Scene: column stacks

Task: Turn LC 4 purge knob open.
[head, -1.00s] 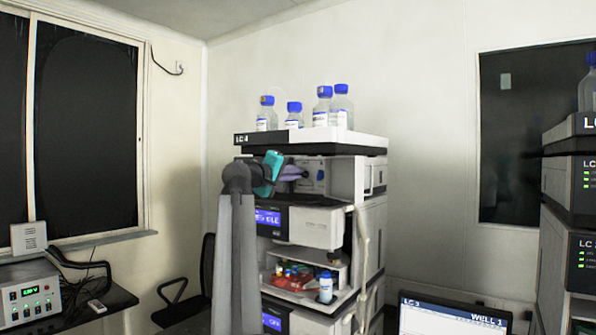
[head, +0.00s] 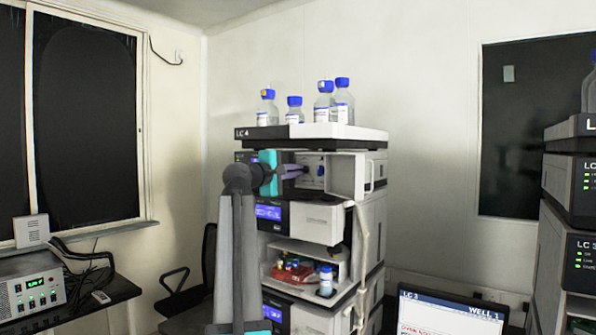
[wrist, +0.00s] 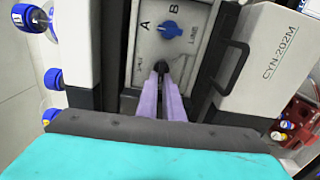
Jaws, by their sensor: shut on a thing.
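The LC 4 stack (head: 258,133) stands in the middle of the head view, with its upper module's door (head: 345,175) open. In the wrist view, the light panel (wrist: 148,75) inside carries a blue selector knob (wrist: 172,30) between letters A and B. Below it is a small dark knob (wrist: 160,66). My gripper (wrist: 161,78) has purple fingers closed together on the dark knob, which they partly hide. In the head view, my gripper (head: 301,169) reaches into the open module from the left. The knob's markings and angle are too small to read.
Bottles with blue caps (head: 324,105) stand on top of the stack. A tray of vials (head: 292,270) sits lower. Another stack (head: 570,200) and a monitor (head: 450,315) are at the right.

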